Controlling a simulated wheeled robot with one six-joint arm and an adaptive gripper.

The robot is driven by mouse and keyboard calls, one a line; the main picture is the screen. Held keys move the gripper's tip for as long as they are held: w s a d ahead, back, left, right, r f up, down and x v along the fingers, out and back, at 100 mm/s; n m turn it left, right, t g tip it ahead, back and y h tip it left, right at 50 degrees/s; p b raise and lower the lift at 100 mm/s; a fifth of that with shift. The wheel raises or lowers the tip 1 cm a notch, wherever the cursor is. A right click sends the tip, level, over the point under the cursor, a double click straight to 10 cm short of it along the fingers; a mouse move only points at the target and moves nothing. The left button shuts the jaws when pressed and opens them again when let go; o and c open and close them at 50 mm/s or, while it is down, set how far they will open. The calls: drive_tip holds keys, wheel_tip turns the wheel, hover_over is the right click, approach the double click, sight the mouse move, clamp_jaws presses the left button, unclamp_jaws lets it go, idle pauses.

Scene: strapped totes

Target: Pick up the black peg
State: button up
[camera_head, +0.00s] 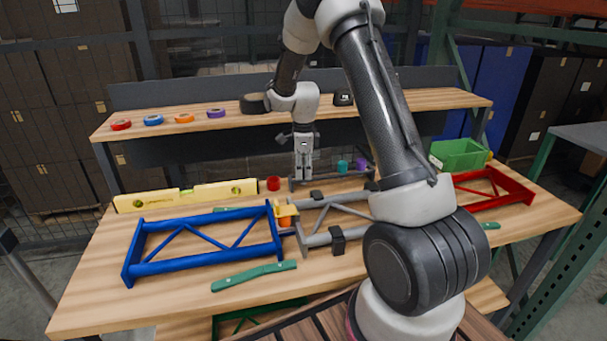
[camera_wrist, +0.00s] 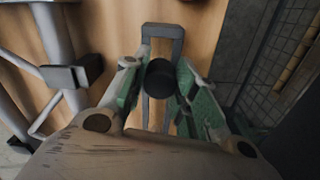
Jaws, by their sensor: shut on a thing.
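The black peg (camera_wrist: 159,78) shows in the wrist view as a dark round end between the green-padded fingers of my gripper (camera_wrist: 158,82). The fingers are shut on it from both sides. Below it in that view is a grey frame-shaped holder (camera_wrist: 163,32). In the head view my gripper (camera_head: 302,174) points down at the left end of this grey holder (camera_head: 330,181), behind the grey truss. The black peg cannot be made out in the head view, and I cannot tell whether it is clear of the holder.
A teal piece (camera_head: 342,166) and a purple piece (camera_head: 361,164) stand to the right of my gripper. A red cylinder (camera_head: 273,183) and yellow level (camera_head: 186,195) are to the left. A grey truss (camera_head: 340,208) with black clamps lies in front. The shelf (camera_head: 232,112) is behind.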

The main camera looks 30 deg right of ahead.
sight(303, 168)
drive_tip(key=shift+r, duration=0.1)
wheel_tip(303, 168, up, 15)
idle(0.7)
idle(1.0)
